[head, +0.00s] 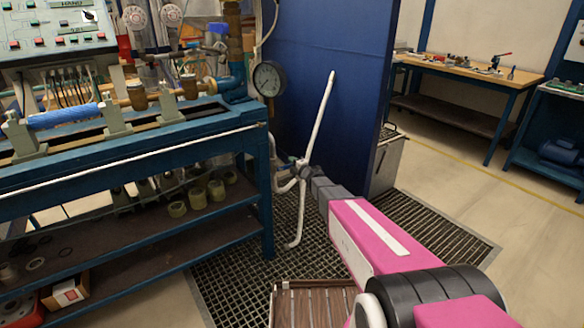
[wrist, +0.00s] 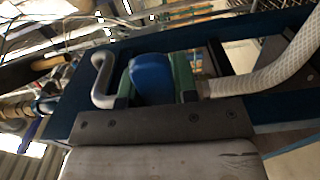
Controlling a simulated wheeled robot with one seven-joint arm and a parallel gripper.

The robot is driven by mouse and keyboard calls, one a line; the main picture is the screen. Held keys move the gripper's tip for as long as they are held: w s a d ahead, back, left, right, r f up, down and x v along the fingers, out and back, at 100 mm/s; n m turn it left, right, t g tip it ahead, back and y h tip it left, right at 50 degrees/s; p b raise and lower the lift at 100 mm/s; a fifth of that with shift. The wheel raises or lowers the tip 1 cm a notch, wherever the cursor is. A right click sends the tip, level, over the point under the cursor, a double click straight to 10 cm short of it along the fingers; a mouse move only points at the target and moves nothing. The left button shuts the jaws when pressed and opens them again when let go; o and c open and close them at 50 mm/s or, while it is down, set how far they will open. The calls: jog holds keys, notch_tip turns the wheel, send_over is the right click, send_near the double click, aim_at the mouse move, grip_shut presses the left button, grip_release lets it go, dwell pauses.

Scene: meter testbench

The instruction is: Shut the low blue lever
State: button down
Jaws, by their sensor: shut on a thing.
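The low blue lever (wrist: 152,78) shows in the wrist view as a rounded blue handle, just beyond the dark plate of my gripper. My gripper (wrist: 155,88) has a greenish finger on each side of the lever and is shut on it. In the head view my gripper (head: 303,176) reaches the valve among the white pipes, low by the right end of the blue bench. The lever is mostly hidden there by the gripper and pipes. I cannot tell the valve's exact position.
A white hose (head: 320,115) rises from the valve, and a bent white pipe (head: 297,220) runs below it. The blue bench (head: 262,190) stands close on the left. A blue panel (head: 345,90) stands behind. Floor grating (head: 420,240) lies below, with open floor at right.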

jog(key=shift+r+n, duration=0.25)
jog(key=shift+n, duration=0.15)
jog(key=c, duration=0.9)
grip_release()
jog(key=shift+s, duration=0.1)
jog(key=v, duration=1)
jog(key=shift+s+d, duration=0.25)
jog(key=shift+s, duration=0.05)
